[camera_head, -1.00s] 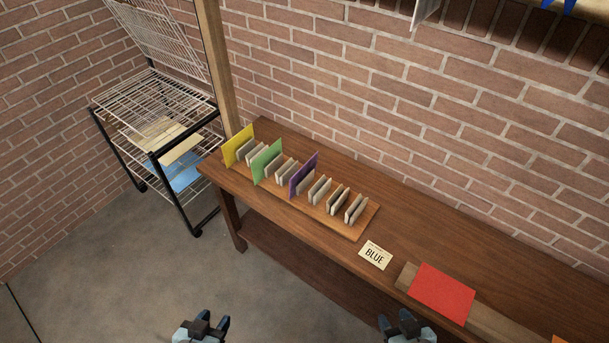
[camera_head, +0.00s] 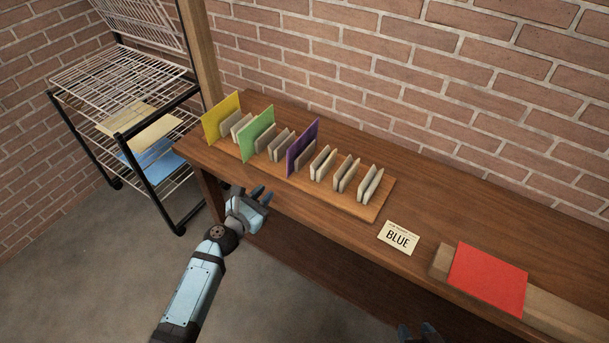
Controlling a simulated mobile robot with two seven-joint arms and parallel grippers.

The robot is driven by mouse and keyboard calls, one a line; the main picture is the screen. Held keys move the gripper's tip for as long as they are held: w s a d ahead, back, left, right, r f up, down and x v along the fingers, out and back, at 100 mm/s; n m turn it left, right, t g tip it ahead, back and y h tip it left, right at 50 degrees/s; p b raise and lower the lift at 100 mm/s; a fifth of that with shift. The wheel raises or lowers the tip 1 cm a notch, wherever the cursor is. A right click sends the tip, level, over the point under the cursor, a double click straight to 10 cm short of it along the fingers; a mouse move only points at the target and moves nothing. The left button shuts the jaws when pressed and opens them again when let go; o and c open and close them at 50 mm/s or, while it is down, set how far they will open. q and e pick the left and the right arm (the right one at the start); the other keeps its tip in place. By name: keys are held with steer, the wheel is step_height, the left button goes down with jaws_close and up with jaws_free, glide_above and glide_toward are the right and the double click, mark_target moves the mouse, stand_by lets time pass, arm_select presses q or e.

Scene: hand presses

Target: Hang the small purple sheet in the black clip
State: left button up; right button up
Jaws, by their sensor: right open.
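The small purple sheet (camera_head: 302,147) stands upright in a slot of the wooden rack on the table. My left gripper (camera_head: 262,194) is open and empty, in front of the table edge, below and left of the purple sheet and apart from it. My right gripper (camera_head: 418,332) shows only in part at the bottom edge; it is open, with nothing seen between its fingers. The black clip is not in view.
The rack (camera_head: 372,210) also holds a yellow sheet (camera_head: 221,116) and a green sheet (camera_head: 257,134). A BLUE card (camera_head: 399,238) and a red sheet (camera_head: 487,279) lie to the right. A wire drying rack (camera_head: 125,85) stands left. A brick wall is behind.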

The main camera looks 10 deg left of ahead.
mark_target(288, 169)
arm_select(q)
steer(key=w+n, duration=0.1)
steer(key=w, duration=0.1)
steer(key=w+n, duration=0.1)
steer(key=shift+w+d+r+n+t, duration=0.1)
steer(key=shift+w+d+n+t, duration=0.2)
steer(key=shift+w, duration=0.05)
steer(key=b+x, duration=0.1)
steer(key=x, duration=0.6)
steer(key=shift+s+d+b, duration=0.1)
steer(key=shift+b, duration=0.3)
steer(key=shift+x, duration=0.9)
arm_select(e)
steer(key=shift+a+f, duration=0.1)
steer(key=shift+f, duration=0.8)
arm_select(q)
jaws_close()
arm_select(e)
steer(key=shift+w, duration=0.15)
